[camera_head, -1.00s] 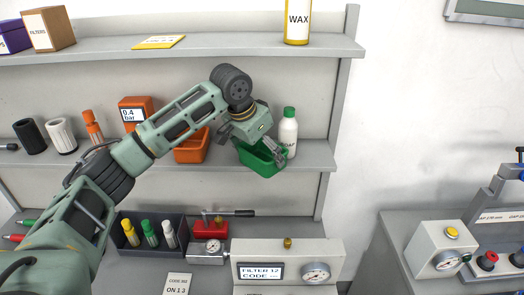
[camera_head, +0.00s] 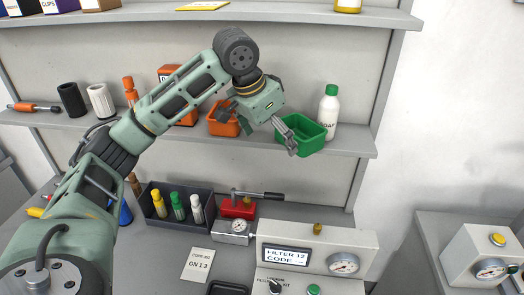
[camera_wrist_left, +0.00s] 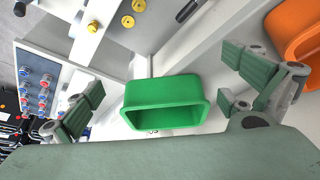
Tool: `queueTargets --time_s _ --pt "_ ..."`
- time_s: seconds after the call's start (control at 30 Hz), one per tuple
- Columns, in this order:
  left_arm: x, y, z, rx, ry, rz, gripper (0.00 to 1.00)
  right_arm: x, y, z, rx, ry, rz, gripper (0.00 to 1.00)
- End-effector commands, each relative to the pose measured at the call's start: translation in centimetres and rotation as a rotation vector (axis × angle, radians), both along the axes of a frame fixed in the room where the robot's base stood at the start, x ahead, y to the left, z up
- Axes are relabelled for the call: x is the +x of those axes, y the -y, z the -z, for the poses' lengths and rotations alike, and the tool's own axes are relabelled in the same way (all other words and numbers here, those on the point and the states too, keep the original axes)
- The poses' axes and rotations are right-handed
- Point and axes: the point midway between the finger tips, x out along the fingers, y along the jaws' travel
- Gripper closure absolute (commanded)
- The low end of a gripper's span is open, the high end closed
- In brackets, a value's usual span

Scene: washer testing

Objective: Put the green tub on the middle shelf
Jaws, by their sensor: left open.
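The green tub (camera_head: 312,141) stands on the middle shelf (camera_head: 335,141), near its front edge, between an orange bin and a white soap bottle. My left gripper (camera_head: 257,130) is open and empty in front of the shelf. One finger partly covers the tub's left side, and the other is over by the orange bin. In the left wrist view the tub (camera_wrist_left: 165,92) lies beyond and between the spread fingers, with a visible gap to each. My right gripper is not in view.
The orange bin (camera_head: 222,124) stands close left of the tub and the soap bottle (camera_head: 328,108) close right. Black and white cylinders stand further left. Below are a dark tray of bottles (camera_head: 160,222) and a filter gauge box (camera_head: 318,252).

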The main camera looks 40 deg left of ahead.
Motion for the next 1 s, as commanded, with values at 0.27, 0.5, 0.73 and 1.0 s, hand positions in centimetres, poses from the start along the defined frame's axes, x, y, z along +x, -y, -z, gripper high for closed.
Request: queueTargets --time_s 0.27,0.5,0.73,1.0 --pt "-3.3 -1.2 0.1 0.001 0.0 0.0 0.0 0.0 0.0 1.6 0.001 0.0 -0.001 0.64" --pt "-3.6 -1.2 0.0 0.001 -0.001 0.001 0.0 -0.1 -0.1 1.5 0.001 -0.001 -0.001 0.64" --pt "-3.6 -1.2 0.0 0.001 -0.001 0.001 0.0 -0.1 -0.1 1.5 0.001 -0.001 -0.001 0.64" --pt "-3.6 -1.2 0.0 0.001 -0.001 0.001 0.0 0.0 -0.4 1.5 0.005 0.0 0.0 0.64"
